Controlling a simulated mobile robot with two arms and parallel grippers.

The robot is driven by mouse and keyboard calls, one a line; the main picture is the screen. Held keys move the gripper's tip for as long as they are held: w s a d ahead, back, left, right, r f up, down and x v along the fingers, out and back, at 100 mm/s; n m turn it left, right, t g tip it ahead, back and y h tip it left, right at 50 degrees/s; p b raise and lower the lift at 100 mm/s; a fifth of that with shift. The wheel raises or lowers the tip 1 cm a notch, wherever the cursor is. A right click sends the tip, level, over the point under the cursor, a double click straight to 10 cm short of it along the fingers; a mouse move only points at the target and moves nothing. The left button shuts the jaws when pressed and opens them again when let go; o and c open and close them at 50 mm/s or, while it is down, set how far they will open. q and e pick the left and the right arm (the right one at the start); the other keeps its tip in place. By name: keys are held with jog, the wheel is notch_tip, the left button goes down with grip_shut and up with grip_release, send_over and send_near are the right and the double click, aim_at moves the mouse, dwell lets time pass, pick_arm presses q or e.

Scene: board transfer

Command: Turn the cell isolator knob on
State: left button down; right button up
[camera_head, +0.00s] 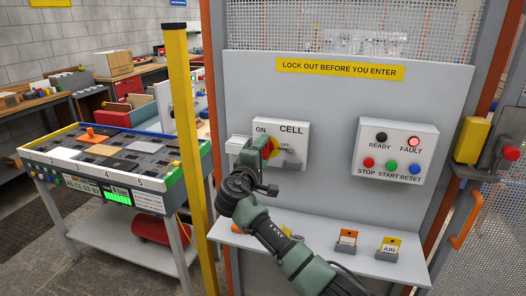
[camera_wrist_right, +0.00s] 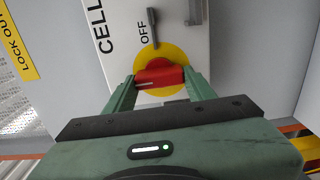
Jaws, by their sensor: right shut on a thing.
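The cell isolator is a light grey box (camera_head: 300,131) on the panel, marked ON, OFF and CELL. Its red knob (camera_wrist_right: 160,72) sits on a round yellow plate (camera_wrist_right: 177,53) in the right wrist view. My right gripper (camera_wrist_right: 160,80) has one finger on each side of the knob's red grip and is shut on it. In the head view my right gripper (camera_head: 266,155) covers most of the knob, so whether it points to ON or OFF is hard to tell. The OFF mark (camera_wrist_right: 145,33) shows beside the plate. My left gripper is not in view.
A button box (camera_head: 397,152) with a lit red FAULT lamp (camera_head: 413,143) is to the right. A shelf (camera_head: 320,246) with tag holders juts out below. A yellow post (camera_head: 182,150) and a board table (camera_head: 100,150) stand at left.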

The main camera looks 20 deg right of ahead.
jog(key=shift+f, duration=0.1)
jog(key=o, duration=1.4)
jog(key=shift+s+a, duration=0.1)
jog(key=b+v, duration=0.2)
jog(key=v, duration=0.5)
jog(key=shift+s+a, duration=0.2)
